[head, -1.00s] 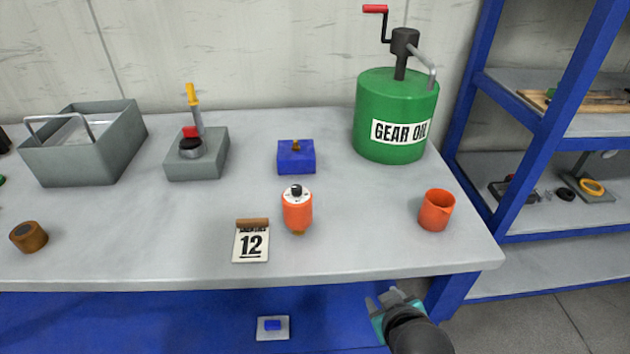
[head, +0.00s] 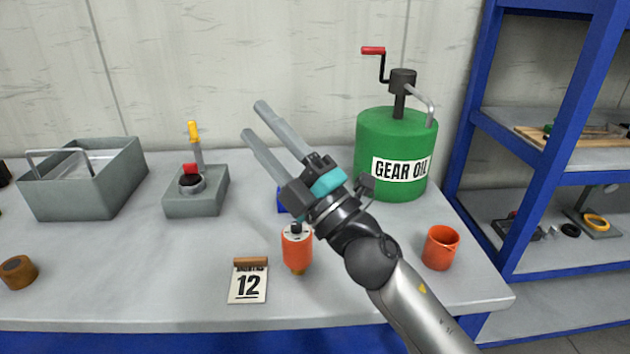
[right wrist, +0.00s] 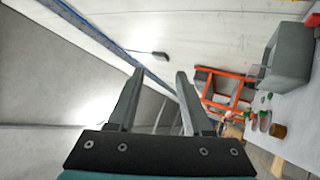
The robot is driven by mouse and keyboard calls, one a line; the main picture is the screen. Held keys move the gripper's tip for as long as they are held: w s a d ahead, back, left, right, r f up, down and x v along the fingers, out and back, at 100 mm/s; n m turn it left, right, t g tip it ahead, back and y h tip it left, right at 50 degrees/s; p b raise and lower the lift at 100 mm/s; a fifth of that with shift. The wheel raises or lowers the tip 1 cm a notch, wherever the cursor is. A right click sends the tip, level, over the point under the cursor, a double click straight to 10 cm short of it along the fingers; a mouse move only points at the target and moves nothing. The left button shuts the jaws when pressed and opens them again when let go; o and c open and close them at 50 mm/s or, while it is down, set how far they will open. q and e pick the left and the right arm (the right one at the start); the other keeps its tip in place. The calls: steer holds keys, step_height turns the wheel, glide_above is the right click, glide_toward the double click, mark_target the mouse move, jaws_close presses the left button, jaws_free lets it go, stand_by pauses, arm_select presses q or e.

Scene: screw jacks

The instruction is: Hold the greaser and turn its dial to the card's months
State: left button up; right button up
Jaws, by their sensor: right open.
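The greaser (head: 297,254) is an orange canister with a white top and a black dial (head: 296,228). It stands upright on the table, in front of the blue block. The card (head: 248,284) reads "MONTHS 12" and stands to the left of the greaser. My right gripper (head: 254,121) is open and empty, raised above the table and pointing up and left, with its wrist above and right of the greaser. In the right wrist view its two fingers (right wrist: 158,82) are apart with nothing between them. My left gripper is not in view.
A green gear oil drum (head: 392,135) with a crank stands at the back right. An orange cup (head: 440,247) is at the right. A grey box (head: 196,201) with a yellow-tipped lever, a grey tray (head: 80,200) and a brown cylinder (head: 18,272) are leftward. The blue block (head: 282,201) is mostly hidden.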

steer(key=s+a+n+g+y, duration=0.35)
steer(key=a+n+g, duration=0.45)
steer(key=n+g, duration=0.65)
step_height(320, 180, down, 7)
steer(key=n+g+h, duration=0.2)
steer(key=n+h, duration=0.4)
steer(key=h, duration=0.1)
arm_select(q)
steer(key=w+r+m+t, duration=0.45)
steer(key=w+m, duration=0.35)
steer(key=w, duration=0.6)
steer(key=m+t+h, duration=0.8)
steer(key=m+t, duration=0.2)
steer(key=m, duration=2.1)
glide_toward(298, 245)
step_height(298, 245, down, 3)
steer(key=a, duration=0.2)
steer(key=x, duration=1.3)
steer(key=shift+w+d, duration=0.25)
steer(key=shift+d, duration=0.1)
arm_select(e)
steer(key=w+d+f+t+h, duration=0.1)
steer(key=w+d+h, duration=0.2)
steer(key=d+h, duration=0.2)
steer(key=w+d+f+t+h, duration=0.1)
steer(key=w+d+f+h, duration=0.1)
steer(key=d+h, duration=0.4)
steer(key=w+d, duration=0.1)
steer(key=d, duration=0.3)
steer(key=shift+w, duration=0.4)
